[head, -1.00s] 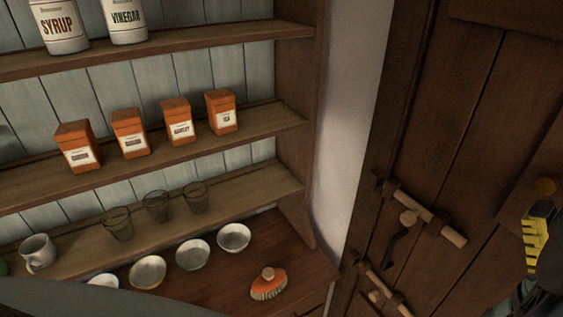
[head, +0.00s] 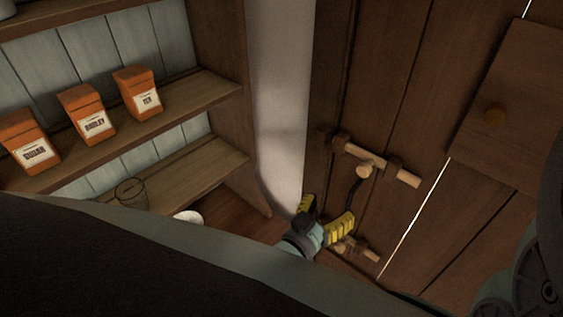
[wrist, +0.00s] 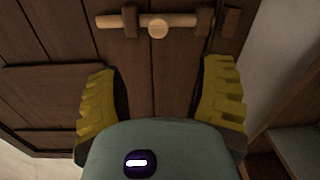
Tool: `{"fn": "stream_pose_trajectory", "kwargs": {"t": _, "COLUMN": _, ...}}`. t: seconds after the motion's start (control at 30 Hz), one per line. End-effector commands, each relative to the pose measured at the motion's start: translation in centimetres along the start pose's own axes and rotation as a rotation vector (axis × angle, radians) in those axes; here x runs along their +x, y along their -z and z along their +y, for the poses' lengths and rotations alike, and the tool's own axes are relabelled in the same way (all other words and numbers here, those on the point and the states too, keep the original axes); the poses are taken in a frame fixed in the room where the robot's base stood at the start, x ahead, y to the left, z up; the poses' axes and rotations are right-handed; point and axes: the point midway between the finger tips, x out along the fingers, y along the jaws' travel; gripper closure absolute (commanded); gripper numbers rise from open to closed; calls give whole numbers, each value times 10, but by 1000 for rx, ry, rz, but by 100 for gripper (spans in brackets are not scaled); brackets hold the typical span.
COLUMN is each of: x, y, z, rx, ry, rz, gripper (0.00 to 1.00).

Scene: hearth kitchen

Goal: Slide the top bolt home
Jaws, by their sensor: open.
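The top bolt (head: 382,166) is a pale wooden rod with a round knob, held in dark brackets on the brown plank door. Its right end sticks out well past the right bracket. Its left end shows near a dark block (head: 324,139) at the door's left edge; a small gap seems to lie between. My gripper (head: 325,215), with yellow ridged fingers, is open and empty, lower left of the top bolt and partly over a similar lower bolt. In the wrist view, the fingers are spread below a bolt (wrist: 175,20) with a centre knob; I cannot tell which bolt it is.
The lower bolt (head: 368,254) is partly hidden behind my gripper.

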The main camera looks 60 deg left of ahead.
Motion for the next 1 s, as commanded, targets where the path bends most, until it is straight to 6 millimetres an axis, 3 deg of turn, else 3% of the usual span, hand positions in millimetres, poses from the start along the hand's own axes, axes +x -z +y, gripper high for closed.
{"fn": "stream_pose_trajectory", "kwargs": {"t": 0.6, "x": 121, "y": 1, "z": 4, "rx": 2, "ry": -12, "rz": 11, "gripper": 32}}
{"fn": "stream_pose_trajectory", "kwargs": {"t": 0.8, "x": 145, "y": 1, "z": 4, "rx": 1, "ry": -9, "rz": 8, "gripper": 32}}
{"fn": "stream_pose_trajectory", "kwargs": {"t": 1.0, "x": 153, "y": 1, "z": 4, "rx": 1, "ry": -10, "rz": 6, "gripper": 32}}
